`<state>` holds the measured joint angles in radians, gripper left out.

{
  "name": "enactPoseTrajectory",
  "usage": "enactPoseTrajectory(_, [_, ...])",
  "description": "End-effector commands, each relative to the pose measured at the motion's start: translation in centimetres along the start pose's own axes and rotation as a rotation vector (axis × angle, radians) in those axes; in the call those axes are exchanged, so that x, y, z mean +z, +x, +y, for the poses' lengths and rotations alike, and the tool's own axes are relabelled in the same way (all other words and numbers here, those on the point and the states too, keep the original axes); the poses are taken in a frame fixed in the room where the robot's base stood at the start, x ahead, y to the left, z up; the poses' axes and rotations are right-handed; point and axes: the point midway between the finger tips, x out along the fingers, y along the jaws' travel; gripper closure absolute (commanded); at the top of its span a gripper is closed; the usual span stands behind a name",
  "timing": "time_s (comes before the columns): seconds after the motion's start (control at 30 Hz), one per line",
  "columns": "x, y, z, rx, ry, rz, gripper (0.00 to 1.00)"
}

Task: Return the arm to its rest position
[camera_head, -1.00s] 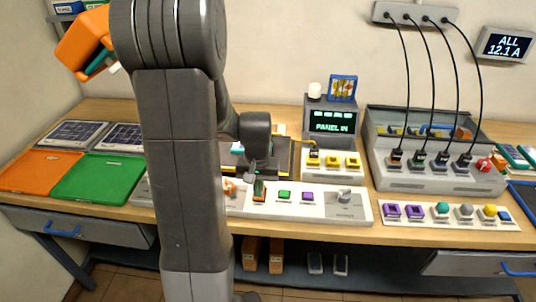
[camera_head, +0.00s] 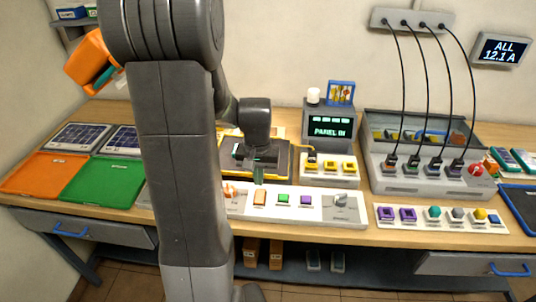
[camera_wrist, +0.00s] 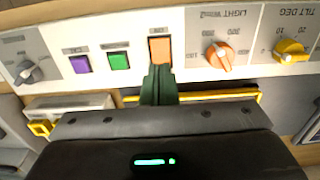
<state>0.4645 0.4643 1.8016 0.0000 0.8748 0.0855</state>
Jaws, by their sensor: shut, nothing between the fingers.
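My gripper (camera_head: 259,178) is shut and empty, with dark green fingers pointing down. In the head view it hangs just behind the orange button (camera_head: 260,198) on the white control panel (camera_head: 322,214), over the rear of the bench. In the wrist view, which shows the panel upside down, the fingertips (camera_wrist: 158,72) appear close to the orange button (camera_wrist: 160,50); the exact gap is hard to judge. My arm stands raised across the left of the head view and hides part of the bench and panel.
The green button (camera_head: 283,199), purple button (camera_head: 306,200) and grey knob (camera_head: 341,199) sit right of the gripper. A yellow-edged dark device (camera_head: 283,160) lies behind it. A panel display (camera_head: 331,128) and a cabled charging box (camera_head: 423,178) stand right. Orange (camera_head: 40,175) and green (camera_head: 105,180) trays lie left.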

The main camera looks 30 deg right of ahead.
Motion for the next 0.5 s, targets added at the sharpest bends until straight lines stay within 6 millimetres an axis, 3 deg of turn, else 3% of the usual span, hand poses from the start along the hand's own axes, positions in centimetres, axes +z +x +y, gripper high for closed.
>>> enactPoseTrajectory(0.5, [0.0,0.9,0.0,0.000,0.000,-0.002,1.00])
